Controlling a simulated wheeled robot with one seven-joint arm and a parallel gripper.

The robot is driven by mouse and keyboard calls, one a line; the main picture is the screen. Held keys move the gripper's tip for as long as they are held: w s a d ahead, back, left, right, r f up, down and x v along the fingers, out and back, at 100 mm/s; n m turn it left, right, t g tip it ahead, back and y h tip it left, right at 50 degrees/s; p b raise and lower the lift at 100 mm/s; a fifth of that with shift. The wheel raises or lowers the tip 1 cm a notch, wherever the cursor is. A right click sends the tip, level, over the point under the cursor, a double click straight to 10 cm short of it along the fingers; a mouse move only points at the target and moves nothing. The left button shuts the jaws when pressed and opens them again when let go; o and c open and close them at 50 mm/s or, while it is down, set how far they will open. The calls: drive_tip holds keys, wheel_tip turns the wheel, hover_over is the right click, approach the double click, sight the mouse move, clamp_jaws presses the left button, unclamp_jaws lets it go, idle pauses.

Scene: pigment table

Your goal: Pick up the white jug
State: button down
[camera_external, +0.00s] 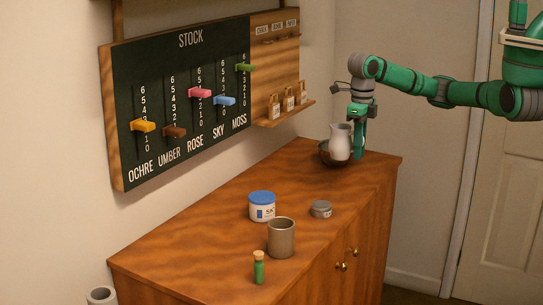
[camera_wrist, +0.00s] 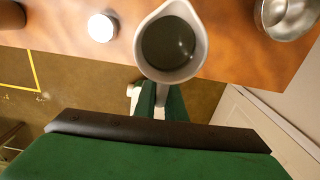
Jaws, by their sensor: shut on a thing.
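The white jug (camera_external: 341,143) is upright at the far end of the wooden cabinet top, in front of a dark bowl (camera_external: 326,155) in the external view. In the wrist view I look down into the open mouth of the jug (camera_wrist: 170,44). My gripper (camera_external: 358,138) is beside the jug on its right, pointing down. In the wrist view my gripper (camera_wrist: 157,103) is shut on the jug's handle side, its fingers partly hidden. I cannot tell whether the jug's base touches the wood.
The bowl, shiny in the wrist view (camera_wrist: 288,14), is close beside the jug. A grey tin (camera_external: 321,209), a blue-lidded tub (camera_external: 262,207), a grey cup (camera_external: 281,238) and a green corked vial (camera_external: 258,268) stand nearer the front. A stock board (camera_external: 190,110) hangs on the wall.

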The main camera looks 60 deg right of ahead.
drive_tip(key=shift+s+r, duration=0.2)
drive_tip(key=shift+s, duration=0.3)
